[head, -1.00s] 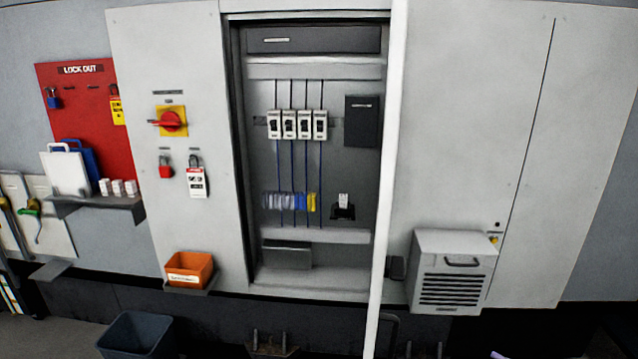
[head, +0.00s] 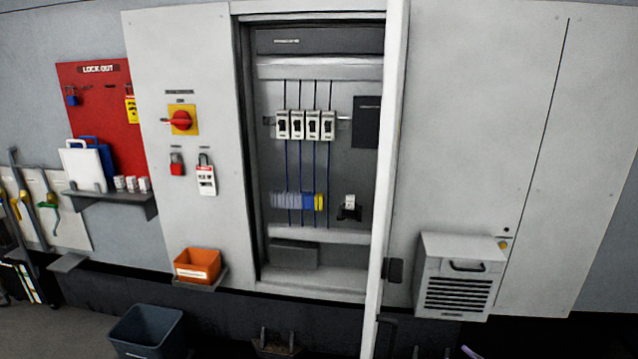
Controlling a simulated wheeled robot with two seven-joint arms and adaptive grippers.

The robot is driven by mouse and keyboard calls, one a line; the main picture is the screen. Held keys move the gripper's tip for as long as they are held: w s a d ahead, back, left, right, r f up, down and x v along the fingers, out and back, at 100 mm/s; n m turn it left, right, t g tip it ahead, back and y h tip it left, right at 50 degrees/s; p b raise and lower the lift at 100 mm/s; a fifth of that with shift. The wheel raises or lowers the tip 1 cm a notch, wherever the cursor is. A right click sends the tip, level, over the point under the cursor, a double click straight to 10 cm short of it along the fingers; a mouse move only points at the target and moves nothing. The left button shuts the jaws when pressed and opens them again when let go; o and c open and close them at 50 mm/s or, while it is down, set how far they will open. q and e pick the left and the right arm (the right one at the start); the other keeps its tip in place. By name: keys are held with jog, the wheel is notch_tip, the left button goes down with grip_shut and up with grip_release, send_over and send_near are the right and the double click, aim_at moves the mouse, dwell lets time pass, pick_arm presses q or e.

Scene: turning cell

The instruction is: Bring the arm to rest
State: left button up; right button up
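Neither of my grippers shows clearly in the head view. A small pale lilac piece at the bottom edge, right of centre, is too cut off to identify. The electrical cabinet (head: 193,60) stands ahead with its door (head: 390,150) swung open, seen nearly edge-on. Inside are several white breakers (head: 298,125) in a row, a row of terminals (head: 299,201) and a small device (head: 349,208). The red and yellow rotary switch (head: 181,120) is on the left panel. A red padlock (head: 177,164) and a tagged padlock (head: 206,178) hang below it.
A red lockout board (head: 97,110) and a shelf (head: 112,198) are at the left. An orange bin (head: 197,265) sits on a small ledge. A dark waste bin (head: 146,333) stands on the floor. A vented grey box (head: 458,277) juts out at the right.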

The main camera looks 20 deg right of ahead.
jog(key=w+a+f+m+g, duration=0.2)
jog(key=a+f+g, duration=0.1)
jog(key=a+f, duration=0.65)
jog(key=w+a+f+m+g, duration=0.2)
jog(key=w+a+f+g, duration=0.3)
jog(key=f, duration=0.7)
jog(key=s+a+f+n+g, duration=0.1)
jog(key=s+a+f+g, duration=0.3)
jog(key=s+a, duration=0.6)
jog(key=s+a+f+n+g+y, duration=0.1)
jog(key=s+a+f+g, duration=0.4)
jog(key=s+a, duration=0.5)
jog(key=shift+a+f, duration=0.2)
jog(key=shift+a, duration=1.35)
